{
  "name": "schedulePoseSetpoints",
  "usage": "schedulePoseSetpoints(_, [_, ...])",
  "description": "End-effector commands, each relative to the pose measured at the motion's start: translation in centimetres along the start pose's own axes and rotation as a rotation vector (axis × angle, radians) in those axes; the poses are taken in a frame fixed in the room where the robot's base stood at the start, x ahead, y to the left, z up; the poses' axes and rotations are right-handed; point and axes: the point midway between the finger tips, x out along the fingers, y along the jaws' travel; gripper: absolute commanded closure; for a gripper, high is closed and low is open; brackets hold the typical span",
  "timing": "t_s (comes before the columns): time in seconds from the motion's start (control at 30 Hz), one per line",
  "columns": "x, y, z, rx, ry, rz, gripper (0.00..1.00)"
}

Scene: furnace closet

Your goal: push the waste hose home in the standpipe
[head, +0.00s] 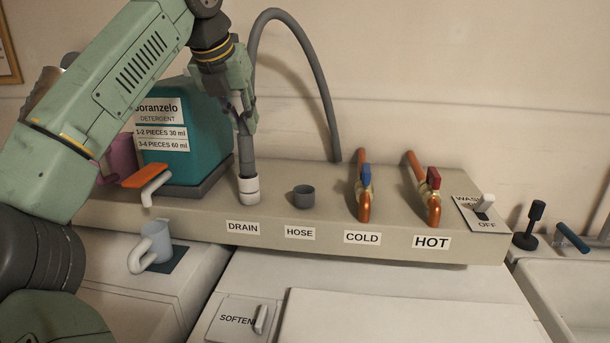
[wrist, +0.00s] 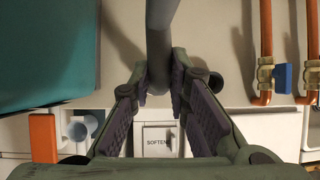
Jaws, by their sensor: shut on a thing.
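The grey waste hose (head: 313,75) arches up from behind the ledge and comes down into my gripper. My gripper (head: 246,132) is shut on the hose near its lower end, above the white standpipe (head: 249,192) labelled DRAIN. The hose's end meets the top of the standpipe; I cannot tell how deep it sits. In the wrist view the hose (wrist: 160,45) runs down between the two finger pads of my gripper (wrist: 160,85), which hide its lower end and the standpipe.
A teal detergent box (head: 192,130) stands left of the standpipe, with an orange-handled tap (head: 147,176). A short grey HOSE holder (head: 303,196) and the COLD (head: 364,190) and HOT (head: 433,197) valves stand to the right. A pale cup (head: 157,243) sits below left.

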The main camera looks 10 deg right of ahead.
Motion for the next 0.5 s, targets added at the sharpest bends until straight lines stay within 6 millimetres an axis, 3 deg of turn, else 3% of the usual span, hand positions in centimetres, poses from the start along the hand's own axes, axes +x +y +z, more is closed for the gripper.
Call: schedulePoseSetpoints(0.5, [1.18,0.16,-0.71,-0.001,-0.001,0.000,1.00])
